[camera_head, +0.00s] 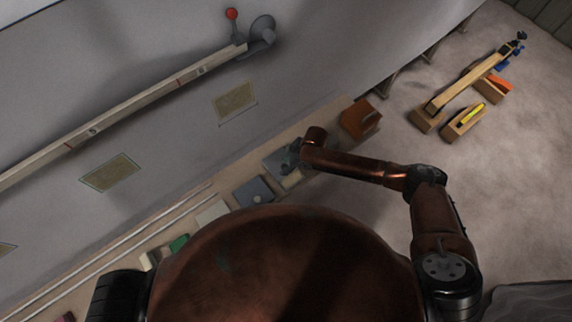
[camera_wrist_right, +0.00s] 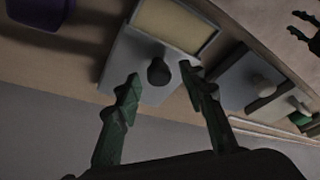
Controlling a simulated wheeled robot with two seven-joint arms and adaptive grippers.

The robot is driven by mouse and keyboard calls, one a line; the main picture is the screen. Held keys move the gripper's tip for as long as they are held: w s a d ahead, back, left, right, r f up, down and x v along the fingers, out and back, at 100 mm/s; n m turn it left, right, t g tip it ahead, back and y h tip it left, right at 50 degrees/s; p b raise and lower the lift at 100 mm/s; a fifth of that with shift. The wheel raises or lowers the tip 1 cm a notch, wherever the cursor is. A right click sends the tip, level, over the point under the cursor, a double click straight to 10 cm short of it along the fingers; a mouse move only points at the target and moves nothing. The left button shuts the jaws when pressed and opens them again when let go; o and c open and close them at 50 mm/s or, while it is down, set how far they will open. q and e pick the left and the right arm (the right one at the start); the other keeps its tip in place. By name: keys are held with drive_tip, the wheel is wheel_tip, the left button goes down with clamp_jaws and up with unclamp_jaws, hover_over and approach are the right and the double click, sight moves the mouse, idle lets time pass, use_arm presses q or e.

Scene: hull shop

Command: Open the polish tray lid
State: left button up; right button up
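A grey tray with a flat grey lid (camera_head: 275,161) sits on the bench strip below the hull, near my right gripper. In the right wrist view the lid (camera_wrist_right: 132,62) carries a dark round knob (camera_wrist_right: 159,72). A cream, framed area (camera_wrist_right: 172,22) shows beside the lid; I cannot tell whether it is the tray's exposed inside. My right gripper (camera_wrist_right: 163,83) is open, with its two green fingers spread either side of the knob and no visible contact. In the head view the right gripper (camera_head: 291,156) is small and dark over the tray. My left gripper is not in view.
A grey box with a pale knob (camera_wrist_right: 240,82) stands next to the tray, also seen in the head view (camera_head: 250,193). A green item (camera_head: 179,243) lies farther left. The hull wall (camera_head: 150,130) rises behind.

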drive_tip(key=shift+d, duration=0.1)
clamp_jaws()
idle(0.3)
